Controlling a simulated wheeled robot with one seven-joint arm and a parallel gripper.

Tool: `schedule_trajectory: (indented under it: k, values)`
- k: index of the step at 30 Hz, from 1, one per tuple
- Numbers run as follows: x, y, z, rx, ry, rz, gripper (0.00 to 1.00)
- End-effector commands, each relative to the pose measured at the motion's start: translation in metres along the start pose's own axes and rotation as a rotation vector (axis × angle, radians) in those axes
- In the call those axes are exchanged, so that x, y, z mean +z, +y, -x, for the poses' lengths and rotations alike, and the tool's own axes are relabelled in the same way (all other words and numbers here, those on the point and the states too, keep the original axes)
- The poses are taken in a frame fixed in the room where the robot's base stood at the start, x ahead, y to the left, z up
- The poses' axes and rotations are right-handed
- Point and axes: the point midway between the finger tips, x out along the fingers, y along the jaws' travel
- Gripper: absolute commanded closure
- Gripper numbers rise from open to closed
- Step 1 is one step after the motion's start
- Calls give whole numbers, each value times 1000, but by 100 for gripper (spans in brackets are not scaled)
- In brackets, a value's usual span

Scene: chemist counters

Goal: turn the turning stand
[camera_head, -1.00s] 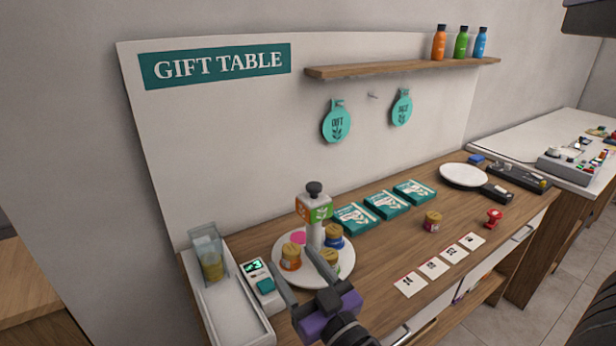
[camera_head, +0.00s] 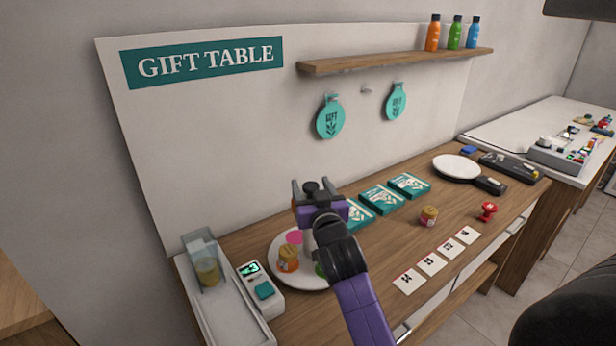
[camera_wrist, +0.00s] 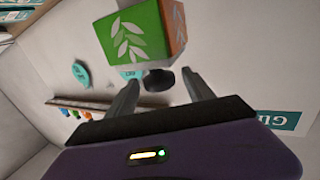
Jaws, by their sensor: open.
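The turning stand is a round white plate (camera_head: 262,258) with a centre post, partly hidden behind my gripper and arm. A dark knob (camera_head: 312,187) tops its post. In the wrist view a green and orange block (camera_wrist: 135,35) of the stand shows large, with the dark knob (camera_wrist: 158,80) between my fingers in the picture. My gripper (camera_head: 318,187) is open at the top of the post. I cannot tell whether the fingers touch the knob.
Left of the stand are a small display device (camera_head: 258,285) and a white tray (camera_head: 208,312) with a clear cup. Teal boxes (camera_head: 380,199) lie behind on the right.

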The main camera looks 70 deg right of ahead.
Motion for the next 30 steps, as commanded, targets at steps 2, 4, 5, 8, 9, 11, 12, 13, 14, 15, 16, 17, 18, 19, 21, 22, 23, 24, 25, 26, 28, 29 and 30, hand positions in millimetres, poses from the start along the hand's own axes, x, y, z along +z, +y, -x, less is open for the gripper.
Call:
schedule_trajectory:
  k: [2,4,5,8,9,11,12,13,14,15,16,17,18,19,21,22,23,24,25,26,28,29,30]
  values:
    - [-3,0,-13,1,1,0,39]
    - [-2,0,-21,0,2,1,39]
    - [-2,0,-24,0,1,1,39]
    - [-1,0,-32,0,1,1,39]
    - [-1,0,-34,0,1,1,39]
    - [-1,0,-35,-1,1,1,39]
    - [0,0,-36,-1,1,0,39]
    - [0,0,-36,-1,1,0,39]
    - [0,0,-36,-1,1,0,39]
    - [0,0,-36,-1,1,0,39]
    - [0,0,-36,-1,1,0,39]
    - [0,0,-36,-1,1,0,39]
    - [0,0,-36,-1,1,0,39]
    - [0,0,-36,-1,1,0,45]
    - [0,0,-36,-1,1,0,59]
    - [0,0,-36,-1,1,0,64]
    - [0,0,-36,-1,1,0,70]
    - [0,0,-36,-1,1,0,78]
    - [0,0,-35,-1,1,0,84]
    - [0,0,-35,-1,1,0,90]
    - [0,0,-35,-1,1,0,100]
    - [0,0,-35,-1,1,0,100]
    - [0,0,-35,-1,1,0,100]
